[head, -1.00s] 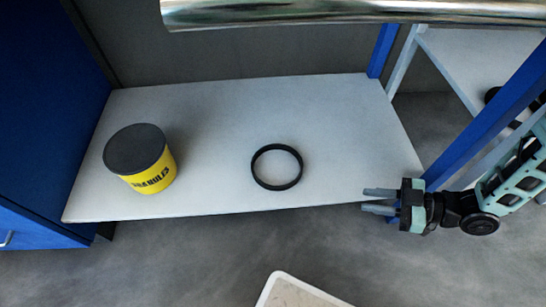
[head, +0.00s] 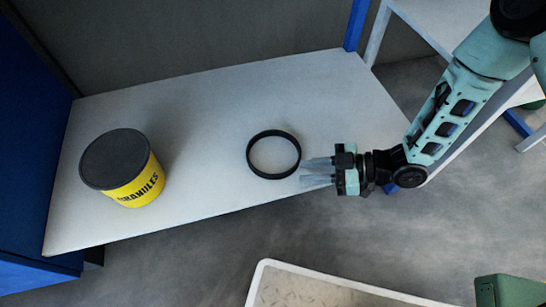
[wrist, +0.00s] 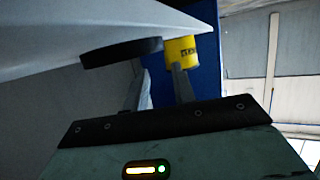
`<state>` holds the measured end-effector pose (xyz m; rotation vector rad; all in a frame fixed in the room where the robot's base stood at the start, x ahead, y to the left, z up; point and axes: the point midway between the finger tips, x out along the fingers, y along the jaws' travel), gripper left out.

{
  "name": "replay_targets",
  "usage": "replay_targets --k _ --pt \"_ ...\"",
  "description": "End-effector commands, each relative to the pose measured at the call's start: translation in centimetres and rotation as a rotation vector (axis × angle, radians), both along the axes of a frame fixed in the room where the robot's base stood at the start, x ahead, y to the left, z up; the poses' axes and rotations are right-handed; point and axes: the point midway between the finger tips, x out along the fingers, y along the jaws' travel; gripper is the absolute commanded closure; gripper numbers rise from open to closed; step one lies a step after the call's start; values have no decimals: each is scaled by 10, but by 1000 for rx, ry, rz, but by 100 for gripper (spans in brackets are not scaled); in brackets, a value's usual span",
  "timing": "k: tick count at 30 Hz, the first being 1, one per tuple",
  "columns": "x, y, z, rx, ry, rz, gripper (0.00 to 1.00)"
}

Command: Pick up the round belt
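The round belt (head: 272,176) is a black ring lying flat on the white table (head: 200,115), near its front edge. It also shows edge-on as a dark band in the wrist view (wrist: 122,53). My gripper (head: 303,171) is just right of the belt at the table's front edge, its fingertips pointing left toward it. The two fingers are apart with nothing between them. In the head view the upper fingertip appears very close to the belt's right side; I cannot tell whether they touch.
A yellow tub (head: 137,188) with a dark lid stands on the table's left; it also shows in the wrist view (wrist: 181,52). A blue cabinet (head: 25,130) borders the left. A white-rimmed tray (head: 256,275) is at the bottom. The table behind the belt is clear.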

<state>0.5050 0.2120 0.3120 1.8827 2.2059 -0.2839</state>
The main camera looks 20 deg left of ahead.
Motion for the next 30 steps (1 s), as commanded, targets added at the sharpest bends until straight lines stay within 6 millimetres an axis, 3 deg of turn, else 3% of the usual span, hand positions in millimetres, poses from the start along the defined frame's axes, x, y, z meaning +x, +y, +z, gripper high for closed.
replay_targets --k 4,11,21,30 --pt "-4 23 -10 0 -2 3 74" --pt "-6 36 -13 0 0 0 74" --pt "-15 73 -28 0 -1 3 74" --pt "-16 80 -26 0 1 -1 74"
